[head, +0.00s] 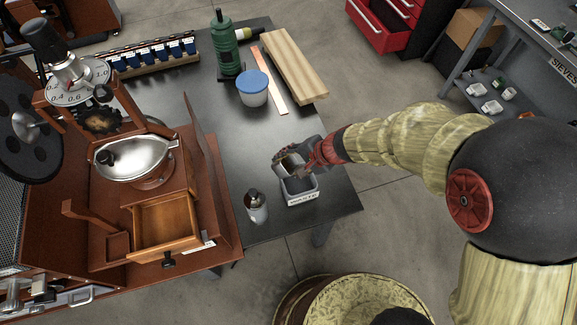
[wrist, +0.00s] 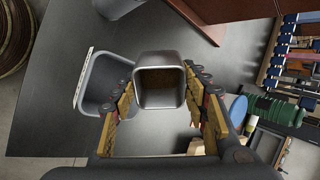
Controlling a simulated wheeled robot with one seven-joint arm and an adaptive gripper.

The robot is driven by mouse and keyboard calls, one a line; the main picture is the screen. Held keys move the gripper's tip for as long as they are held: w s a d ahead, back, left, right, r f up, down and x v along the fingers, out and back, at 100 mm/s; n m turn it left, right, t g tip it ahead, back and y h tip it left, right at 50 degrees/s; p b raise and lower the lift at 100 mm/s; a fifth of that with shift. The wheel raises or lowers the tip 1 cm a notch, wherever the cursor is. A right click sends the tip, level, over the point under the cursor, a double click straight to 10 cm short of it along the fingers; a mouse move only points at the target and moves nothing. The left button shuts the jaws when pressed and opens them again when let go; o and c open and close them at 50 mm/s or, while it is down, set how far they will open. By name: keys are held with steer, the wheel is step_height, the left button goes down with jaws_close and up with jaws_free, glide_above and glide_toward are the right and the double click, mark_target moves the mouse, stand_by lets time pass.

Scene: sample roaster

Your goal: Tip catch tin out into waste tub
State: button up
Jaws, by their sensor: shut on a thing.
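My gripper (head: 288,163) is shut on the catch tin (wrist: 160,65), a small grey square tin. In the wrist view the tin sits between both fingers, and I look into its open mouth; the inside looks brown, and I cannot tell how much it holds. The waste tub (head: 303,198) is a grey tub with a white label, standing near the front right of the dark table. In the head view my gripper and the tin are over its back part. The tub also shows in the wrist view (wrist: 93,88), beside and partly behind the tin.
A small silver canister (head: 256,208) stands left of the tub. The roaster (head: 150,190) with its open wooden drawer (head: 165,225) is at the left.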

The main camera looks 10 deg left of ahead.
steer(key=shift+d+f+y+b, duration=0.1)
steer(key=shift+y+b, duration=0.5)
steer(key=shift+b, duration=1.2)
steer(key=shift+d+f+y+b, duration=0.1)
steer(key=shift+y+b, duration=0.5)
steer(key=shift+b, duration=1.2)
steer(key=shift+d+f+y, duration=0.1)
steer(key=shift+d+y, duration=0.1)
steer(key=shift+y, duration=0.3)
steer(key=y, duration=0.3)
steer(key=shift+d+f+m+t, duration=0.3)
steer(key=shift+d+f+t, duration=0.05)
steer(key=shift+t, duration=0.05)
steer(key=y, duration=0.2)
steer(key=d+f+y, duration=0.1)
steer(key=y, duration=0.1)
steer(key=shift+s+d+m+t+y, duration=0.1)
steer(key=shift+d+m+t+y, duration=0.25)
steer(key=shift+y, duration=0.95)
steer(key=shift+d+m+t+y, duration=0.15)
steer(key=shift+d+t+y, duration=0.3)
steer(key=shift+y, duration=0.85)
steer(key=shift+r+p, duration=0.1)
steer(key=shift+p, duration=0.25)
step_height(320, 180, up, 3)
steer(key=shift+f+p, duration=0.1)
steer(key=shift+p, duration=1)
